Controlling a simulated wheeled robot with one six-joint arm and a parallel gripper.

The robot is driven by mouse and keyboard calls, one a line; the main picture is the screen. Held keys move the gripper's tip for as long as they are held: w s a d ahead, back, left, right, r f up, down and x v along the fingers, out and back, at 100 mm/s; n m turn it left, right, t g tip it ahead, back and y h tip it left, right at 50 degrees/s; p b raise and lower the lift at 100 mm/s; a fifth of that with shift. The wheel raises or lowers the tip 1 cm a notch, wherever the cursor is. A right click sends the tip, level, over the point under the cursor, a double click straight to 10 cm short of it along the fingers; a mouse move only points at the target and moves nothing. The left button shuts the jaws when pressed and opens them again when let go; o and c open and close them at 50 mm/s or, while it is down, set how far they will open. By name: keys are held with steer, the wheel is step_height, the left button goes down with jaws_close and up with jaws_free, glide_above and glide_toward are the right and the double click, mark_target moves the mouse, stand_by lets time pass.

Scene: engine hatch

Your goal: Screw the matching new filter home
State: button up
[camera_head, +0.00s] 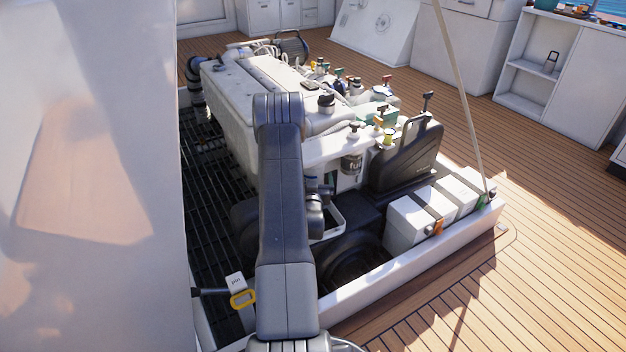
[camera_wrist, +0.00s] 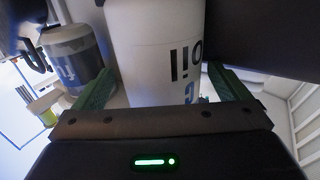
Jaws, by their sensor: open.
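In the wrist view a white cylindrical filter (camera_wrist: 155,50) with dark and blue lettering, which seems to read "oil", stands between the two green fingers of my gripper (camera_wrist: 165,78). The jaws are open around it, and I cannot tell whether either finger touches it. Its top is cut off by the frame, and its lower end is hidden behind the gripper body. A second filter (camera_wrist: 72,58), with a blue band and letters like "fu", is left of the left finger. In the head view my arm hides the gripper and the white filter.
A black case (camera_head: 405,160) and white boxes (camera_head: 408,222) stand to the right. The hatch coaming (camera_head: 400,262) borders the front. Wooden deck (camera_head: 545,200) is clear on the right.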

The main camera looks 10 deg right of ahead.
steer(key=shift+w+a+m+g+h, duration=0.15)
steer(key=shift+m+g+h, duration=0.3)
steer(key=shift+m+h, duration=0.7)
steer(key=shift+a+m+g+h, duration=0.2)
steer(key=shift+m+g+h, duration=0.35)
steer(key=shift+h, duration=1.1)
steer(key=shift+d+r+m+g+h, duration=0.1)
steer(key=shift+m+g+h, duration=0.2)
steer(key=shift+m+h, duration=0.35)
steer(key=c, duration=1.7)
steer(key=shift+c, duration=0.3)
steer(key=shift+n+y, duration=0.25)
steer(key=shift+y, duration=0.1)
steer(key=shift+c, duration=0.4)
steer(key=shift+n+t+y, duration=1)
steer(key=shift+n+y, duration=0.2)
steer(key=shift+y, duration=0.6)
